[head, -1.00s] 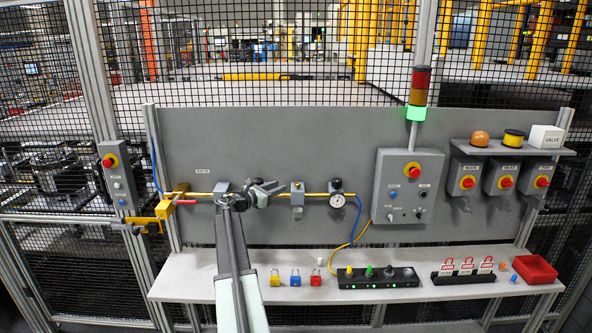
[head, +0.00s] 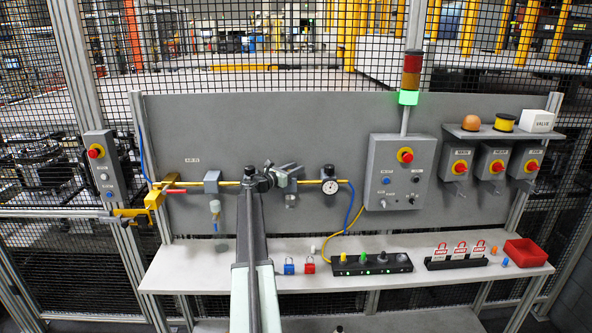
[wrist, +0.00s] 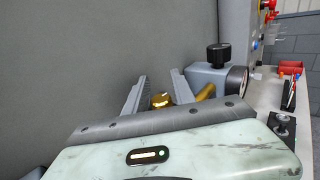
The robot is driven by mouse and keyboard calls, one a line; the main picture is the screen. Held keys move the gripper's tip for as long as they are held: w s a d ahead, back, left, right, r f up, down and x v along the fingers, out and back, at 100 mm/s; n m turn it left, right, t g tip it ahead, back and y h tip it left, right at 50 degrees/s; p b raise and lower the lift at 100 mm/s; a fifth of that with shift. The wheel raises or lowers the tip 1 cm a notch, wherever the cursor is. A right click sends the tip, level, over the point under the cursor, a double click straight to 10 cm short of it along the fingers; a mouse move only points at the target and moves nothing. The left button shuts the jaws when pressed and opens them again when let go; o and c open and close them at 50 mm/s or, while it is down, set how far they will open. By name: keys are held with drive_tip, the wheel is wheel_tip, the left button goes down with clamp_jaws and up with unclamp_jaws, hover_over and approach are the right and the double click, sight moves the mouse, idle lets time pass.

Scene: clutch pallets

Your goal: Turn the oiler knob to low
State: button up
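My gripper (head: 285,177) is in front of the middle unit on the yellow air line and hides most of it in the head view. Only that unit's small bowl (head: 290,200) shows below. In the wrist view my gripper (wrist: 157,93) has its two fingers apart. A round brass-coloured part (wrist: 160,100), seemingly the oiler knob, shows between them. I cannot tell whether the fingers touch it, and its pointer and markings are not readable. To the right is the regulator (head: 330,186) with its gauge; its black knob (wrist: 219,55) also shows in the wrist view.
The filter unit (head: 211,187) and the yellow valve with a red handle (head: 158,196) are to the left on the panel. A grey control box (head: 400,172) is at the right. The shelf below holds padlocks (head: 289,265), a black strip (head: 372,264) and a red bin (head: 527,253).

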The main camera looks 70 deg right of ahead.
clamp_jaws()
